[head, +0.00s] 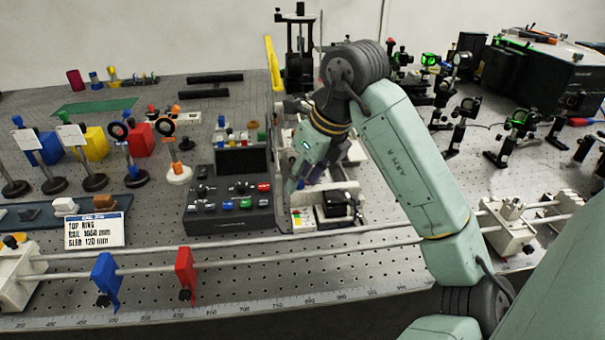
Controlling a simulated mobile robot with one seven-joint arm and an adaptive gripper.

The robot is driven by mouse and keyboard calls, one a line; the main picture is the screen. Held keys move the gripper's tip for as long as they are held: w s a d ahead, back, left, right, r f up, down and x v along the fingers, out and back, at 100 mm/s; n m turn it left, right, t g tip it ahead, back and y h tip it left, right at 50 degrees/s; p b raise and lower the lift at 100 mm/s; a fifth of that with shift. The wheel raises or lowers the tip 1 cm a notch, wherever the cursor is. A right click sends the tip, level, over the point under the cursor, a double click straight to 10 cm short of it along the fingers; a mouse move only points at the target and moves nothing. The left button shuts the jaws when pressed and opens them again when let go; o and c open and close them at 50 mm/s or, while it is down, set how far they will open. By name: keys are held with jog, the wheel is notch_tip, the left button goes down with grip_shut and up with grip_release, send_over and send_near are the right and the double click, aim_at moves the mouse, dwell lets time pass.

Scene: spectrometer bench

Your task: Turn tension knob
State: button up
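My arm comes in from the lower right, bends at the top centre and points down. My gripper (296,180) is at its end, just right of the black control box (230,214), by an upright frame with a clear panel. Its fingers are too small and partly hidden, so I cannot tell whether they are open or touch anything. I cannot make out which part is the tension knob. The control box has small black knobs (201,188) and coloured knobs or buttons, including a red one (263,187). The apparatus behind my wrist is mostly covered.
A rail with a blue clamp (106,281) and a red clamp (186,273) runs along the front edge. A white label card (95,231) stands at left. Lens stands and coloured blocks fill the left. Optical mounts and a large black box (545,80) stand at right.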

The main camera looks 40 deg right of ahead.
grip_shut()
dwell(2.1)
jog(key=shift+o, duration=0.8)
grip_release()
jog(key=v, duration=1.2)
jog(key=shift+w+d, duration=0.1)
